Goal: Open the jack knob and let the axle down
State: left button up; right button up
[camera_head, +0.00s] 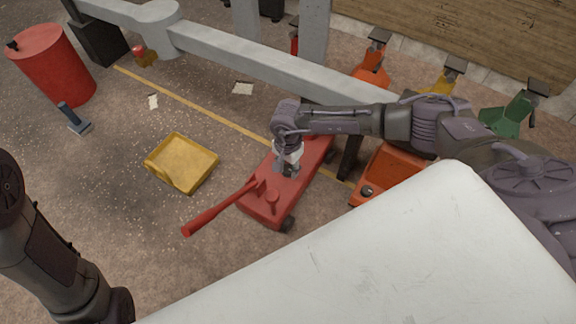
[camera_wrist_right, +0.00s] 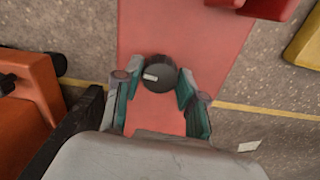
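A red floor jack (camera_head: 262,208) lies on the ground with its long handle (camera_head: 215,210) pointing toward the lower left. Its far end reaches toward the long grey axle beam (camera_head: 235,62). My right gripper (camera_head: 286,170) is down on top of the jack. In the right wrist view, the dark round knob (camera_wrist_right: 159,72) with a white mark sits between the fingertips of my right gripper (camera_wrist_right: 159,85). In the head view the gripper hides the knob. My left arm shows at the lower left; its gripper is outside the picture.
A yellow tray (camera_head: 178,185) stands left of the jack. A red drum (camera_head: 52,66) and a grey tool (camera_head: 73,118) are farther left. Orange (camera_head: 371,72), yellow (camera_head: 444,79) and green (camera_head: 506,115) equipment stands at the back. An orange body (camera_head: 392,172) sits close to the jack's right.

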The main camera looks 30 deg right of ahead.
aim_at(288, 169)
jog(key=o, duration=0.3)
notch_tip(288, 169, up, 12)
dwell(0.6)
dwell(0.3)
